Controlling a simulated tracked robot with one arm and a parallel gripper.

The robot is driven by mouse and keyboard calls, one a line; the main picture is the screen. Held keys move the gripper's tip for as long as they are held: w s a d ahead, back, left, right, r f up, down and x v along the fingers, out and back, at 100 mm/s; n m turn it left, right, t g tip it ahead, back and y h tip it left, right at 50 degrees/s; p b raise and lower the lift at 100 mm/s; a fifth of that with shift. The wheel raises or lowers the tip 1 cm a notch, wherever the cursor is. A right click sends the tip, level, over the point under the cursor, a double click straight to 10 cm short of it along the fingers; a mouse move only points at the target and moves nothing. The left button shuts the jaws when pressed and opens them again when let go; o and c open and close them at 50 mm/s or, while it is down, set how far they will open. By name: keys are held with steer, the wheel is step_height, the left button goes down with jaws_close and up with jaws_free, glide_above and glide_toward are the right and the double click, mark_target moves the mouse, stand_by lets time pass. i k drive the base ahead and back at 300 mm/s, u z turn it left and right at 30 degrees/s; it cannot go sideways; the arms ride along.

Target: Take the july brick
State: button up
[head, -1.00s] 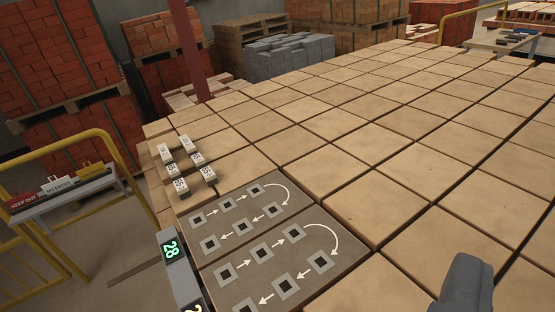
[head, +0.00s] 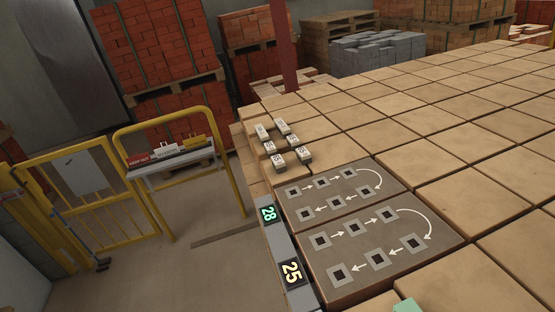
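Several small pale bricks with dark markings stand in two short rows at the far left corner of the tiled surface: a back left brick (head: 262,131), a back right brick (head: 281,127), a front left brick (head: 278,160) and a front right brick (head: 304,154) among them. The markings are too small to read, so I cannot tell which is the july brick. My gripper is not clearly in view. A pale green patch (head: 407,306) shows at the bottom edge, and I cannot tell what it is.
Two dark panels, a far panel (head: 340,190) and a near panel (head: 375,250), carry square sockets and arrows. A yellow railing (head: 176,127) and a sign shelf (head: 172,155) stand left. A red post (head: 284,50) rises behind the bricks.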

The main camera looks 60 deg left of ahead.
mark_target(294, 143)
steer(key=z, duration=2.05)
steer(key=k, duration=2.95)
steer(key=u, duration=2.4)
steer(key=i, duration=0.45)
steer(key=u, duration=0.1)
